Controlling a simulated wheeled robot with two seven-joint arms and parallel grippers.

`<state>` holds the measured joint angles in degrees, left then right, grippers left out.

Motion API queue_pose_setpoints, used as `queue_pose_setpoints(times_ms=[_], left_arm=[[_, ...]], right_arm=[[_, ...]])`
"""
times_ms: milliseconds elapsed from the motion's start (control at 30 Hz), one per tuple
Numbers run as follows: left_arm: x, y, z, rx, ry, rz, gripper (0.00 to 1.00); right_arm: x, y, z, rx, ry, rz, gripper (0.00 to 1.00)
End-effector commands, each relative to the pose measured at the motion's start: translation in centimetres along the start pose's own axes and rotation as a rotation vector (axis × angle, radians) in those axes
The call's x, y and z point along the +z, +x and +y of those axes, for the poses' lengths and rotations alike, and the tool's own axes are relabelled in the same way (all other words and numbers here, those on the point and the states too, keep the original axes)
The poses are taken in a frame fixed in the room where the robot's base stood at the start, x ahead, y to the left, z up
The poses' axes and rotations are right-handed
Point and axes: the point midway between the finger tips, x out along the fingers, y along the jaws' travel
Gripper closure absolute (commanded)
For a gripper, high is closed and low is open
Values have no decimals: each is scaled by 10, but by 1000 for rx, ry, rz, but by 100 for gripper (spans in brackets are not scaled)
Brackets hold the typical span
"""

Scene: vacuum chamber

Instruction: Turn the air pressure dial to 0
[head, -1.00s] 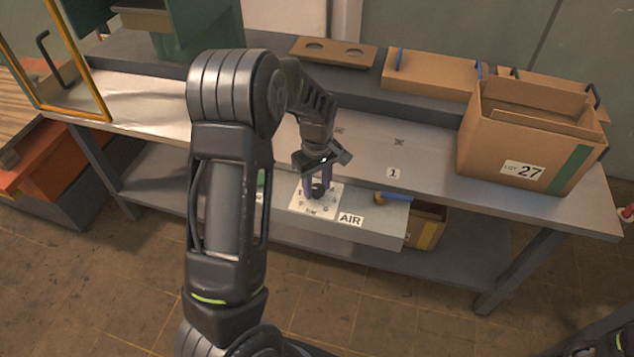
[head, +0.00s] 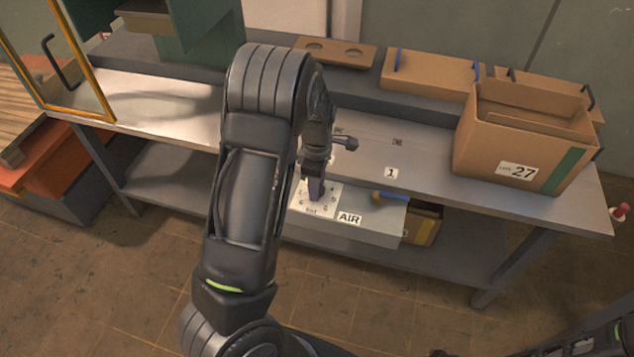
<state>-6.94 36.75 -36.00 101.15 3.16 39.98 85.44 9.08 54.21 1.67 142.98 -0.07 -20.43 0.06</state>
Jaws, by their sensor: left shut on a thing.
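The air pressure dial has a white square scale plate (head: 325,208) with numbers on it, set on a grey panel below the bench top. An AIR label (head: 349,218) sits to its right. My left gripper (head: 316,196) points down at the middle of the plate and is shut on the dial's knob. The fingers hide the knob, so its pointer and reading cannot be told. My left arm covers the left part of the panel. My right gripper is not in view; only a part of my right arm shows at the lower right.
A cardboard box (head: 520,140) marked LOT 27 stands on the right of the bench. A blue-handled valve (head: 390,196) is right of the plate. A holed wooden block (head: 334,51) and flat boxes (head: 432,73) stand behind. The bench middle is clear.

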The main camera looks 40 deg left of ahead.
Motion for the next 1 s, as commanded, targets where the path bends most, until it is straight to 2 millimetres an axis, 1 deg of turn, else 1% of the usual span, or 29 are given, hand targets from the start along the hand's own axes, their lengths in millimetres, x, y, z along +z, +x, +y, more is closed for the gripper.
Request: queue_pose_setpoints(times_ms=[400, 433, 600, 700, 1000], left_arm=[[0, -1, 1, 3, -12, -1, 100], [0, -1, 1, 3, -11, -1, 59], [0, 0, 1, 2, -10, 0, 45], [0, 0, 0, 1, -10, 0, 39], [0, -3, 0, 1, -9, 0, 39]], right_arm=[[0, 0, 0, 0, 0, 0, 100], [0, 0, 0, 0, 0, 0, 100], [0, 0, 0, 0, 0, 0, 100], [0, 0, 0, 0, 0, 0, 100], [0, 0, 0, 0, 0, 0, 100]])
